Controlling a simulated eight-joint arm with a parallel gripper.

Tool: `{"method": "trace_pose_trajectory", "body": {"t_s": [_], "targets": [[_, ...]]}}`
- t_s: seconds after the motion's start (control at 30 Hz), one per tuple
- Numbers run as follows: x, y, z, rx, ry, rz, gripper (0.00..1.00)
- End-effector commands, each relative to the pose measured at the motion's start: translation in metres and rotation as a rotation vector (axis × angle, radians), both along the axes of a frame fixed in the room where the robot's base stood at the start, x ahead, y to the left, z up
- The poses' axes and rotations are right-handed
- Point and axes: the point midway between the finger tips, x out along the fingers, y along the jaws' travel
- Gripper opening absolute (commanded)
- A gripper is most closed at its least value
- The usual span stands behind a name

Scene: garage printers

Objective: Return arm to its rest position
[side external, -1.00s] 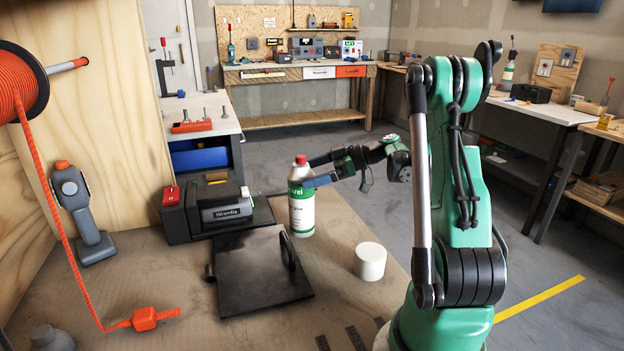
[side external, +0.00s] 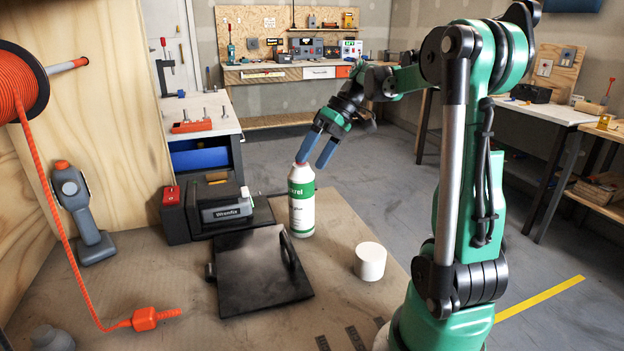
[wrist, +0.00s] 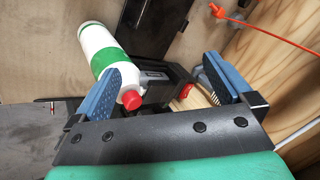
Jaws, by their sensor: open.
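My gripper (side external: 318,150) is in the side external view, raised and tilted downward, with its blue fingers apart just above the top of the white bottle. In the wrist view my gripper (wrist: 168,90) also shows open, with nothing between its fingers. The white bottle (side external: 301,215) with a green label stands upright on the bench top; its red cap is mostly hidden behind a finger. In the wrist view the bottle (wrist: 96,42) and its red cap lie near the left finger. I cannot tell whether they touch.
A black machine (side external: 215,212) with a red block stands left of the bottle. A dark flat plate (side external: 258,275) with a handle lies in front. A white cylinder (side external: 370,261) stands to the right. An orange cord (side external: 72,255) hangs at the left. Bare bench top (side external: 165,285) lies around them.

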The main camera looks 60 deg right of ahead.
Motion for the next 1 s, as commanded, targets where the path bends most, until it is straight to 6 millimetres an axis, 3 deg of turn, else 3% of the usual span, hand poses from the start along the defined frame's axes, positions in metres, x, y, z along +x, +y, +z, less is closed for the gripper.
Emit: {"method": "trace_pose_trajectory", "body": {"t_s": [0.03,0.13,0.3,0.5,0.7,1.0], "targets": [[0.007,0.023,-0.002,-0.046,0.017,0.010,1.00],[0.015,0.063,-0.009,-0.158,0.053,-0.007,1.00],[0.014,0.129,-0.024,-0.369,0.006,-0.039,1.00],[0.006,0.179,-0.039,-0.500,-0.169,-0.051,1.00],[0.002,0.197,-0.044,-0.522,-0.270,-0.052,1.00],[0.002,0.198,-0.044,-0.523,-0.277,-0.055,1.00]]}}
